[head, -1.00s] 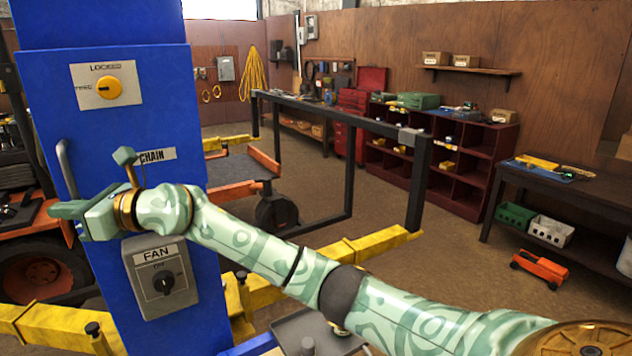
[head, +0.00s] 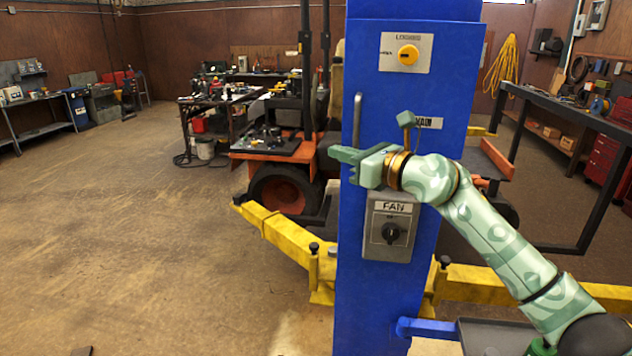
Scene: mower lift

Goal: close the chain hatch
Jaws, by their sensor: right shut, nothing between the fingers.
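The blue lift column (head: 390,300) stands right of centre in the head view. A grey upright handle (head: 357,125) is near the left edge of its front face. A CHAIN label (head: 428,123), partly covered by my gripper, is on the same face. I cannot make out the hatch's edges or tell whether it stands open. My right gripper (head: 335,154) is shut and empty, pointing left across the column face just below the handle's lower end. I cannot tell whether it touches the handle. My left gripper is not in view.
A yellow LOCKED knob plate (head: 406,53) is above, and a grey FAN switch box (head: 390,228) is just below my right gripper. Yellow lift arms (head: 280,238) spread low on both sides. An orange mower (head: 285,170) is behind.

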